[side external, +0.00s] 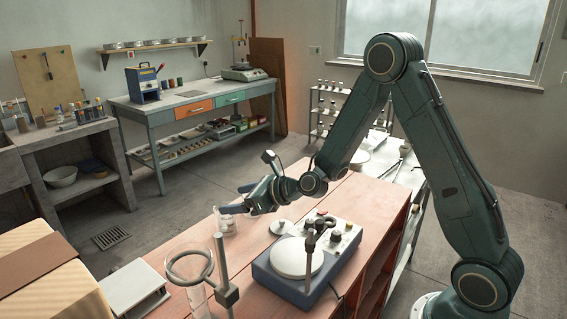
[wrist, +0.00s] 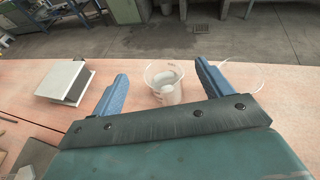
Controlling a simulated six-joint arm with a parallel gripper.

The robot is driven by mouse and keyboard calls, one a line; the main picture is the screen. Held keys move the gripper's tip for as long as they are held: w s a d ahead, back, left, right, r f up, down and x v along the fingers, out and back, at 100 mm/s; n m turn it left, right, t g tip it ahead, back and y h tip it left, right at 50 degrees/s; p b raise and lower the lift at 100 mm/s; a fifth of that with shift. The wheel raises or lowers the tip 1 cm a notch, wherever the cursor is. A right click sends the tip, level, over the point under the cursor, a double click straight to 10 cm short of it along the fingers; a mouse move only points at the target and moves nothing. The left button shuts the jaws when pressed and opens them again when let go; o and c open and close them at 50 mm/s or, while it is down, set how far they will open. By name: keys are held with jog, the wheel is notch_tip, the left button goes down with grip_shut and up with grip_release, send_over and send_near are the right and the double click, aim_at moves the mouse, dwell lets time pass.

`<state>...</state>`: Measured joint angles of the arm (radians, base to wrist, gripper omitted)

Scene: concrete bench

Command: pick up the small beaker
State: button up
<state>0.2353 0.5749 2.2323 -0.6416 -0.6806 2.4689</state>
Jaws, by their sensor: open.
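The small beaker (wrist: 160,95) is clear and stands upright on the reddish bench, with a pale shape showing in or through it. In the wrist view it sits between my two blue fingers, with space on both sides. My gripper (wrist: 161,70) is open and empty. In the side view the beaker (side external: 228,226) is just below my gripper (side external: 239,199), whose fingers partly overlap its upper part. I cannot tell whether the fingertips are level with its rim.
A blue hotplate stirrer (side external: 305,262) and a small pale dish (side external: 281,227) stand nearby. A ring stand (side external: 226,290) with a clear vessel is in front. A white flat box (wrist: 63,80) lies left in the wrist view.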

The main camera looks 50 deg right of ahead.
aim_at(236, 221)
jog(key=shift+f, duration=3)
jog(key=shift+f, duration=0.1)
jog(key=shift+f, duration=0.2)
jog(key=shift+x, duration=2.5)
jog(key=c, duration=1.3)
jog(key=shift+o, duration=0.2)
jog(key=shift+r, duration=0.1)
notch_tip(236, 221, up, 20)
